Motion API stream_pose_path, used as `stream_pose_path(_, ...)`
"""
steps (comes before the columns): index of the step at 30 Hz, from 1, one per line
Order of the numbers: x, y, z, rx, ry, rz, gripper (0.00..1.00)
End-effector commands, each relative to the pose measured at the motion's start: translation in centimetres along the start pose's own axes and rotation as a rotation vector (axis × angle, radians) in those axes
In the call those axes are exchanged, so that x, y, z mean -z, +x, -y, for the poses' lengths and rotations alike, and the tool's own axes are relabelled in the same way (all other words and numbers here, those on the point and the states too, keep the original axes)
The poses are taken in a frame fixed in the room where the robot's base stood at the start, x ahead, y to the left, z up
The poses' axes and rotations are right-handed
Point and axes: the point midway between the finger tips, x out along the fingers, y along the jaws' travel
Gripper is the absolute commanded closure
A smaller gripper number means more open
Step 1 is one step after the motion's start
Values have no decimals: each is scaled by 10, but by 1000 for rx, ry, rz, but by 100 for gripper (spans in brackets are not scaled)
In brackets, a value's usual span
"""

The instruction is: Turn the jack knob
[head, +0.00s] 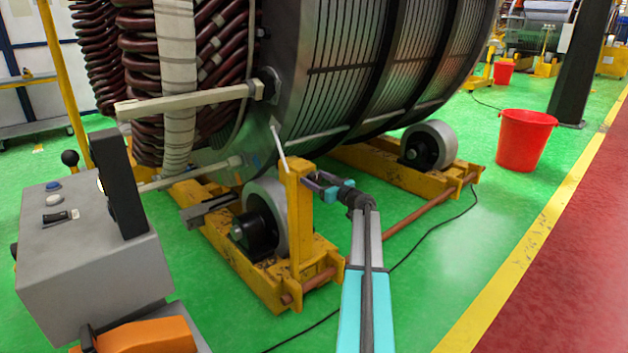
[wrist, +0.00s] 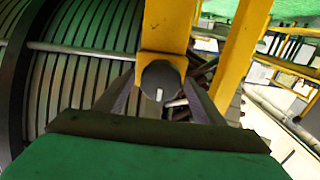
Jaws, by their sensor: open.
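The jack knob (wrist: 158,78) is a dark grey round knob with a short white mark, on a yellow post in the wrist view. My gripper (wrist: 161,82) is open, with one dark finger at each side of the knob. I cannot tell whether the fingers touch it. In the head view my gripper (head: 310,183) reaches the right side of the upright yellow jack post (head: 300,225). The knob cannot be made out there.
The large stator (head: 340,70) rests on rollers in a yellow cradle (head: 265,275) just behind my gripper. A grey control box (head: 90,265) stands at the left. A red bucket (head: 524,142) stands on the open green floor at the right.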

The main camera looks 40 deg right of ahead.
Motion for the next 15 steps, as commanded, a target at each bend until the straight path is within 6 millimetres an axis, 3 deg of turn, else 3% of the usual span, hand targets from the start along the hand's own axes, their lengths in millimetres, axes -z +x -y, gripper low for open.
stream_pose_path(13,0,9,1,2,0,0,37)
stream_pose_path(15,0,9,1,2,0,0,45)
